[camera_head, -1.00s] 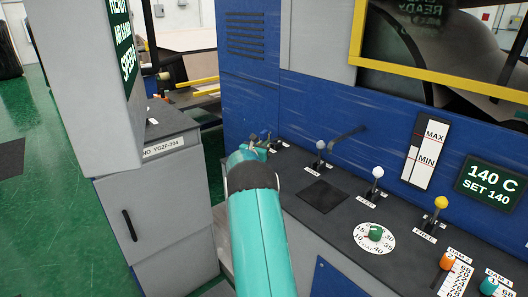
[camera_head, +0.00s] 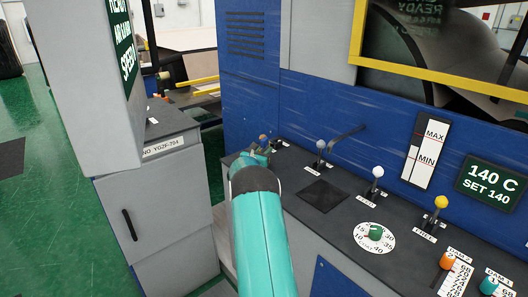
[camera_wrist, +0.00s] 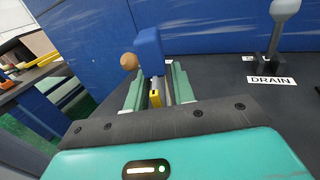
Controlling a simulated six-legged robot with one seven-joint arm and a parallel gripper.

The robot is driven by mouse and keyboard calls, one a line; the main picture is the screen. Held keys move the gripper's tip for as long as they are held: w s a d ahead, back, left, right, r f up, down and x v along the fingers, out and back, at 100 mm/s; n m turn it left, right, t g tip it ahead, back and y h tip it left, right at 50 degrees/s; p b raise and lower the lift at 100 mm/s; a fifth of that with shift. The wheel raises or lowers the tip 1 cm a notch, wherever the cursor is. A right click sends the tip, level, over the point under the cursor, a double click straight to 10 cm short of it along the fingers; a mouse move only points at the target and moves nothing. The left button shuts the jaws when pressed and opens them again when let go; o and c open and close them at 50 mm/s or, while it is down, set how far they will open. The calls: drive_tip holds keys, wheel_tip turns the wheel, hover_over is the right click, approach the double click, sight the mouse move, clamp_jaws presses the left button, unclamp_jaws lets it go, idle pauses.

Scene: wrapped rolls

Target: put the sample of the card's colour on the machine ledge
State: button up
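My gripper (camera_wrist: 158,80) is at the left end of the dark machine ledge (camera_head: 345,215), its two teal fingers apart. In the wrist view a blue block (camera_wrist: 149,45) stands just beyond the fingertips, roughly in line with the gap. A small tan ball (camera_wrist: 129,61) is beside it on the left. A narrow yellow piece (camera_wrist: 155,98) shows between the fingers; I cannot tell what it belongs to. In the head view the gripper (camera_head: 256,150) partly hides these small things. I cannot make out a colour card in either view.
Levers with white knobs (camera_head: 377,171) and a yellow knob (camera_head: 441,202) rise from the ledge to the right. A dark square (camera_head: 322,196) and a green dial (camera_head: 375,232) lie nearer. A grey cabinet (camera_head: 160,210) stands left; a blue machine wall (camera_head: 310,110) is behind.

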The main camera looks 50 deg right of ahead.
drive_tip(key=shift+r, duration=0.1)
drive_tip(key=shift+a+r, duration=0.1)
drive_tip(key=shift+a, duration=0.05)
drive_tip(key=a, duration=0.3)
drive_tip(key=s+a, duration=0.1)
drive_tip(key=a, duration=0.6)
drive_tip(key=shift+s+a, duration=0.15)
drive_tip(key=shift+s, duration=0.25)
drive_tip(key=shift+s+a, duration=0.15)
drive_tip(key=shift+a, duration=0.5)
